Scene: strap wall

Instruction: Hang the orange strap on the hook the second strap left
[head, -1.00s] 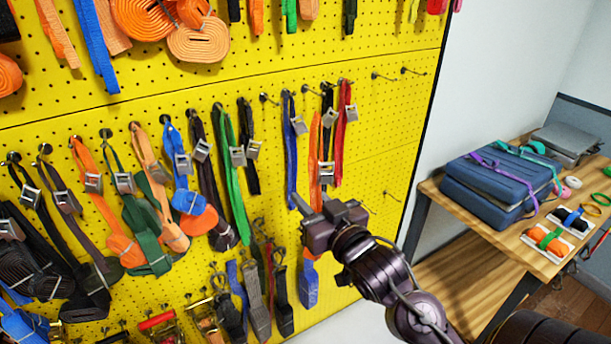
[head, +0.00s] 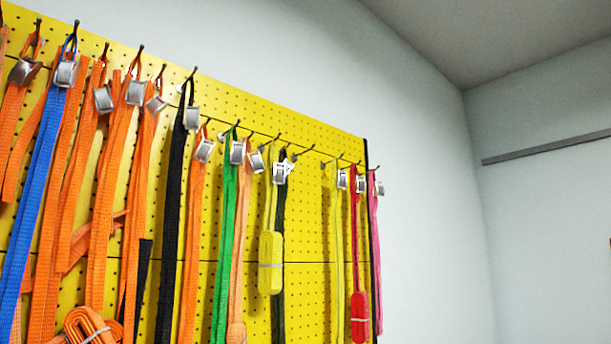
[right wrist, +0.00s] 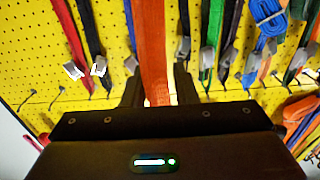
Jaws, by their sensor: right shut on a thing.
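My right gripper (right wrist: 158,90) shows in the right wrist view with its two fingers on either side of a wide orange strap (right wrist: 152,45). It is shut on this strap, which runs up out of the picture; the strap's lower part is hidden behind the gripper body. The head view looks at the upper pegboard (head: 305,215), where several orange straps hang at the left. A hook (head: 306,151) between a black strap (head: 280,210) and a yellow strap (head: 337,230) looks bare. Neither gripper shows in the head view.
In the right wrist view, bare hooks (right wrist: 58,94) stand at the left, beside a red strap (right wrist: 68,35) and a black strap (right wrist: 90,35). Green and blue straps hang close on the right. In the head view, green (head: 223,240) and pink (head: 374,250) straps crowd the row.

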